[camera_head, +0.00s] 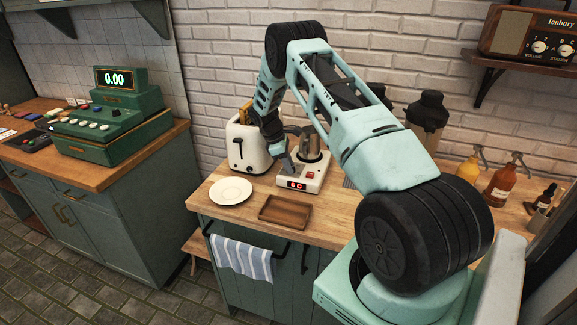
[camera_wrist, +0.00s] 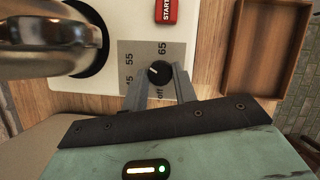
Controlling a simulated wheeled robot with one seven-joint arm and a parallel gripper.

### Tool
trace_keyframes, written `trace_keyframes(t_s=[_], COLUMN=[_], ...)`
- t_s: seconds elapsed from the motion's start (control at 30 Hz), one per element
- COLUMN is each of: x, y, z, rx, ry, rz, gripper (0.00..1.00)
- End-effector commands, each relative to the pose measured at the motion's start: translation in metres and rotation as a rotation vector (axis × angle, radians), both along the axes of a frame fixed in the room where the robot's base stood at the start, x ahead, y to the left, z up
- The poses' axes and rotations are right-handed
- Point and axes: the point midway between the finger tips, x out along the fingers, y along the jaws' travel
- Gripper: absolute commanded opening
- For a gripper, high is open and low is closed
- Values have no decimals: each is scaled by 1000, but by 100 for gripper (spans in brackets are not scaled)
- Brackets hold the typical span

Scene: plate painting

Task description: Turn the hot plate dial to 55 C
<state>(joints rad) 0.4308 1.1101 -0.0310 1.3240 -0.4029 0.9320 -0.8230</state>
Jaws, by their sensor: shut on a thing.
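The white hot plate (camera_head: 318,180) stands on the wooden counter with a metal pot (camera_head: 309,147) on it. In the wrist view the black dial (camera_wrist: 159,73) sits on a grey panel marked off, 45, 55 and 65. A small white mark on the dial lies on its left side, roughly toward 55. My gripper (camera_wrist: 160,84) is shut on the dial, one finger on each side. In the head view my gripper (camera_head: 284,162) reaches down at the hot plate's left front.
A white toaster (camera_head: 246,146) stands close left of the hot plate. A white plate (camera_head: 231,191) and a brown wooden tray (camera_head: 285,209) lie in front. Bottles (camera_head: 500,184) stand at the right.

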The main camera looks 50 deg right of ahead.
Motion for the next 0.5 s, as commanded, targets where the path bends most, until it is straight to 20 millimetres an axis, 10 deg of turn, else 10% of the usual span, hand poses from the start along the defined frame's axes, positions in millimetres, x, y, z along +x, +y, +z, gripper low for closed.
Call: trace_keyframes(t_s=[0.3,0.33,0.37,0.5], x=[0,0,0,0], y=[0,0,0,0], z=[0,0,0,0], rx=[1,1,1,1], ry=[1,1,1,1], rz=[0,0,0,0], gripper=[5,36,44,49])
